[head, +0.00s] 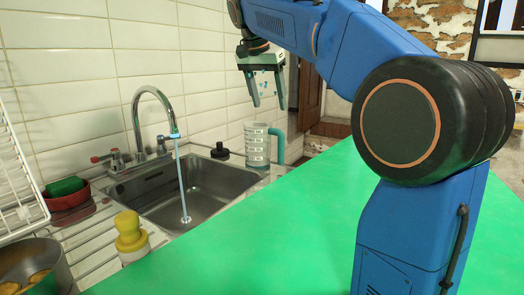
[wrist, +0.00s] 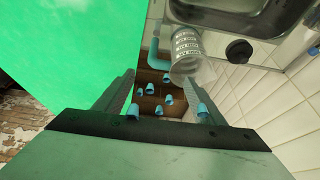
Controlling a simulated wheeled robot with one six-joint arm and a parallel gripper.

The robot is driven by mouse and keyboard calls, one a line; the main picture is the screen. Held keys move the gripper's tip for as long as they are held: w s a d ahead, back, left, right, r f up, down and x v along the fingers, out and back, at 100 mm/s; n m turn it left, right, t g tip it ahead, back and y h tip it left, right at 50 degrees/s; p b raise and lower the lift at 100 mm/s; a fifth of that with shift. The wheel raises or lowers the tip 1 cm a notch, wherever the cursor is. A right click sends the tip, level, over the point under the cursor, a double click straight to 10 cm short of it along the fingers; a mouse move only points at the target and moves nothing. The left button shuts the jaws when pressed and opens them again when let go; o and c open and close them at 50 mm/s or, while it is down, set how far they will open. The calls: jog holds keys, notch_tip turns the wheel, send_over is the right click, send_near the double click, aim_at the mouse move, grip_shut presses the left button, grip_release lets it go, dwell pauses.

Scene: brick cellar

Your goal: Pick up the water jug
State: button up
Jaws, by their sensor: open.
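The water jug (head: 257,146) is a clear, marked jug with a teal handle on its right side. It stands upright at the far right corner of the sink. In the wrist view the jug (wrist: 186,58) shows near the top, beyond the fingers, with its handle to the left. My gripper (head: 269,104) is open and empty, pointing down above the jug and slightly to its right, apart from it. In the wrist view my gripper (wrist: 166,88) has a finger on each side, with the jug ahead of the right finger.
The metal sink (head: 150,207) has a running tap (head: 150,95). A black plug (head: 220,151) lies left of the jug. A yellow soap bottle (head: 130,235) and metal pot (head: 38,268) stand in front. Small teal pieces (wrist: 146,90) show between my fingers; their support is unclear. Tiled wall behind.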

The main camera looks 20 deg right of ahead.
aim_at(275, 130)
jog(key=shift+w+d+x, duration=0.1)
jog(key=shift+x, duration=1.45)
jog(key=shift+w+d+x, duration=0.1)
jog(key=shift+d+x, duration=0.05)
jog(key=shift+x, duration=1.45)
jog(key=shift+w+d+x, duration=0.1)
jog(key=shift+w+x, duration=0.05)
jog(key=shift+x, duration=1.4)
jog(key=shift+r, duration=0.2)
jog(key=c, duration=1.6)
